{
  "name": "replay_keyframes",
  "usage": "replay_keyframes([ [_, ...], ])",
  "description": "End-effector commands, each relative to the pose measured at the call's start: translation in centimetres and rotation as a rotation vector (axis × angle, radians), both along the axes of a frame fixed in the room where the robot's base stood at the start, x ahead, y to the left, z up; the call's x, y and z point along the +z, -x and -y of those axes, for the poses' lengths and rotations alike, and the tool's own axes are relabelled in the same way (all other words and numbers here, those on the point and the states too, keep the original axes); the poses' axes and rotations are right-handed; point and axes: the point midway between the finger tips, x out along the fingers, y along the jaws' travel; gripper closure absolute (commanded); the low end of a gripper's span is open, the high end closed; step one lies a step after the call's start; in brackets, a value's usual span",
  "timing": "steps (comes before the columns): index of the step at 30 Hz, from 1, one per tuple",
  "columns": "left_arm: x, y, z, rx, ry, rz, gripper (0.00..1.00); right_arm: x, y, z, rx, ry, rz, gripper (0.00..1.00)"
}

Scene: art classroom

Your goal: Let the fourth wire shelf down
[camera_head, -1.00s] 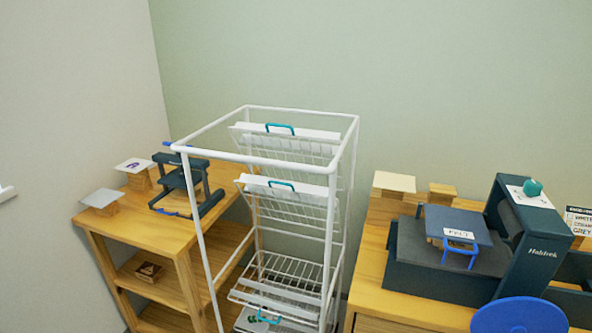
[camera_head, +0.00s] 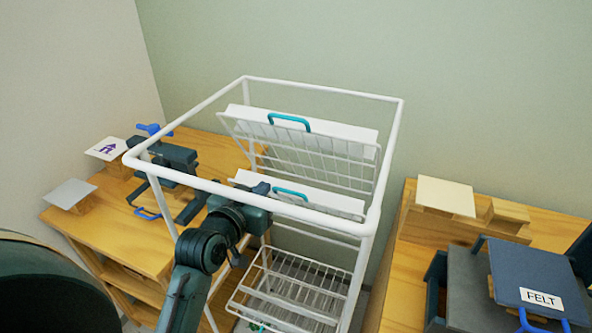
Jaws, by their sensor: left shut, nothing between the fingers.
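The white wire rack (camera_head: 372,215) stands in the middle. Its top wire shelf (camera_head: 300,155) is tilted up, with a teal handle (camera_head: 290,122) on a white front strip. The wire shelf below (camera_head: 340,205) is also tilted up; its teal handle (camera_head: 291,193) shows partly behind the rack's front top bar. A lower wire shelf (camera_head: 300,285) lies down flat. I cannot tell by number which is the fourth. My left gripper (camera_head: 264,190) is shut and empty, beside the second tilted shelf's handle; its fingertips are hard to make out and contact is unclear. My right gripper is not in view.
A wooden shelf unit (camera_head: 115,220) with a dark clamp-like device (camera_head: 165,160) stands left of the rack. A wooden table (camera_head: 415,265) at right bears a blue board labelled FELT (camera_head: 525,270) and a cream board (camera_head: 445,195). The rack's top frame (camera_head: 250,190) surrounds the shelves.

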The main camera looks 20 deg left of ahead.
Motion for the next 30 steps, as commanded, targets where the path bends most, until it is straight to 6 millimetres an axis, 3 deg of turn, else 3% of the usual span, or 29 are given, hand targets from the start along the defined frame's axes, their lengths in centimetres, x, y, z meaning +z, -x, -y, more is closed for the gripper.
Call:
replay_keyframes([
  [8,0.1,-2.0,-0.3,0.004,0.004,0.008,1.0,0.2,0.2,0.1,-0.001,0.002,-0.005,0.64],
  [22,-1.5,-10.2,-0.7,0.003,0.003,0.006,1.0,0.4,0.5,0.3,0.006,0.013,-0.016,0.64],
  [30,-3.8,-7.3,-0.6,0.002,0.001,0.003,1.0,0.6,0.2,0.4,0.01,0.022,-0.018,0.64],
])
